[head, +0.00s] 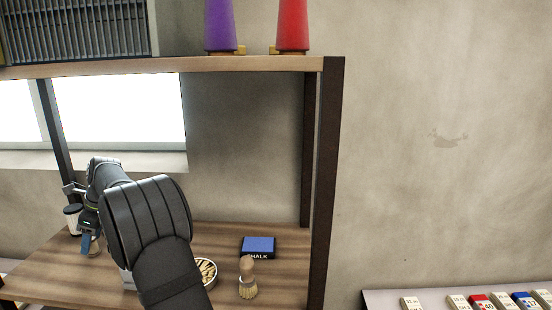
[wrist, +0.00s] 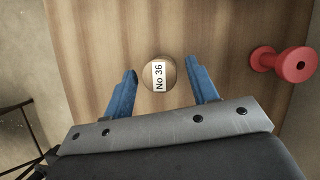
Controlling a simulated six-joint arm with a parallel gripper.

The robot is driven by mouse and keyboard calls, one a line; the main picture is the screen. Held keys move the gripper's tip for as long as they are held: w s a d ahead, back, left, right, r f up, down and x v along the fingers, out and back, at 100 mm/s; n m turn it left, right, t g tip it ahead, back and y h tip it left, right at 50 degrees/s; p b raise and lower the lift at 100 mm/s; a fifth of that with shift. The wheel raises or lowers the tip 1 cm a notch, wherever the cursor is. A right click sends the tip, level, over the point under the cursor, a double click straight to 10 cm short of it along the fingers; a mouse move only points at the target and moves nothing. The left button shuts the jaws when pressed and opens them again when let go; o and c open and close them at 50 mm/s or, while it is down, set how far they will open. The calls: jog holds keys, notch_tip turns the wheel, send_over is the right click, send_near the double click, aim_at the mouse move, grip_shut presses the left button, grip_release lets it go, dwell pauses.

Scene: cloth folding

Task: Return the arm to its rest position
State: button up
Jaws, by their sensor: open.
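My gripper (head: 88,240) is at the left end of the wooden shelf board (head: 50,275) in the head view, at the end of my outstretched dark arm. In the wrist view its two blue fingers (wrist: 163,75) are apart. A round wooden piece with a white "No 36" label (wrist: 158,77) shows below and between the fingertips, with wood visible around it. The fingers do not appear to touch it. My arm hides part of the board in the head view.
A blue chalk box (head: 258,244), a brush (head: 248,280) and a round tin (head: 207,270) stand right of my arm. A dark shelf post (head: 325,180) rises farther right. A red spool-shaped thing (wrist: 295,65) shows in the wrist view. Purple (head: 220,25) and red (head: 292,25) cones stand above.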

jog(key=shift+x, duration=1.05)
jog(key=v, duration=0.2)
jog(key=a+v, duration=0.1)
jog(key=v, duration=0.2)
jog(key=shift+r, duration=0.25)
jog(key=w+d+r, duration=0.3)
jog(key=d+r, duration=0.3)
jog(key=d, duration=0.4)
jog(key=s+a+f+n+g+h, duration=0.1)
jog(key=s+a+f+n, duration=0.2)
jog(key=s, duration=0.6)
jog(key=s+a+f+n+g+h, duration=0.15)
jog(key=s+n, duration=0.25)
jog(key=s, duration=0.5)
jog(key=s+a+f+n+g, duration=0.1)
jog(key=s+a+f+n, duration=0.2)
jog(key=s, duration=0.5)
jog(key=s+d+f+n, duration=0.1)
jog(key=d+f, duration=0.1)
jog(key=d, duration=0.4)
jog(key=s+d+f+n+h, duration=0.1)
jog(key=d+f+n, duration=0.1)
jog(key=d, duration=0.5)
jog(key=s+d+f+n+h, duration=0.1)
jog(key=s+d+f+n, duration=0.1)
jog(key=d+f, duration=0.2)
jog(key=shift+d, duration=1.5)
jog(key=shift+o, duration=0.6)
